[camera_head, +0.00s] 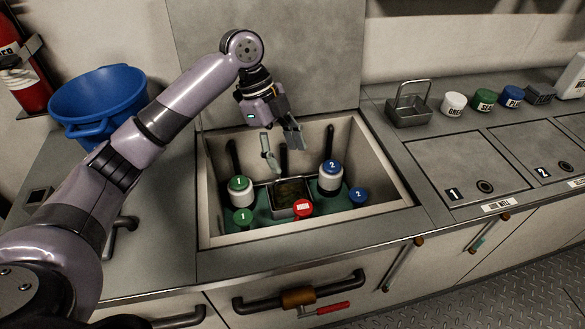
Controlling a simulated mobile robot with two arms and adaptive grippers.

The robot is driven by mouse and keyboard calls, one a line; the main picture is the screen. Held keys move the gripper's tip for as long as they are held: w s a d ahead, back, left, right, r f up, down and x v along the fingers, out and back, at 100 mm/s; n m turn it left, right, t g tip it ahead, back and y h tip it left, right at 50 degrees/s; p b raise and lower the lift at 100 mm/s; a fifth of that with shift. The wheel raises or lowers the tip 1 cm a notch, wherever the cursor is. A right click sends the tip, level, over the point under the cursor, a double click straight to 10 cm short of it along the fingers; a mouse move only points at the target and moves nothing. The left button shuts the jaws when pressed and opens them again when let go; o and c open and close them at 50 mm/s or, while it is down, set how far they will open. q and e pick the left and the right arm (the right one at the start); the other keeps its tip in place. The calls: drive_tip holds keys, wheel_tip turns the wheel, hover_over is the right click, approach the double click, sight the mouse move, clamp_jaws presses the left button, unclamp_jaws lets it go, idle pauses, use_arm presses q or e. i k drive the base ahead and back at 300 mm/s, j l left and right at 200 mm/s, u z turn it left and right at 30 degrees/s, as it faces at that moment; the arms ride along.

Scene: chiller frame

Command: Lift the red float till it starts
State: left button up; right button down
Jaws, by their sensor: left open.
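A red round piece with a white label (303,207), which looks like the red float, sits low in the well at the front, just right of a small square metal basket (283,204). My left gripper (283,153) is open and empty, pointing down over the well, above and behind the red piece and apart from it. My right gripper is not in view.
In the well (400,203) stand a green-topped canister 1 (240,189), a blue-topped canister 2 (331,175), and green (243,217) and blue (358,195) knobs. The well's walls surround them. A blue tub (98,98) stands left; a wire-handled metal basket (408,110) and jars stand right.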

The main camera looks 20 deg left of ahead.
sight(302, 207)
drive_tip(key=k, duration=1)
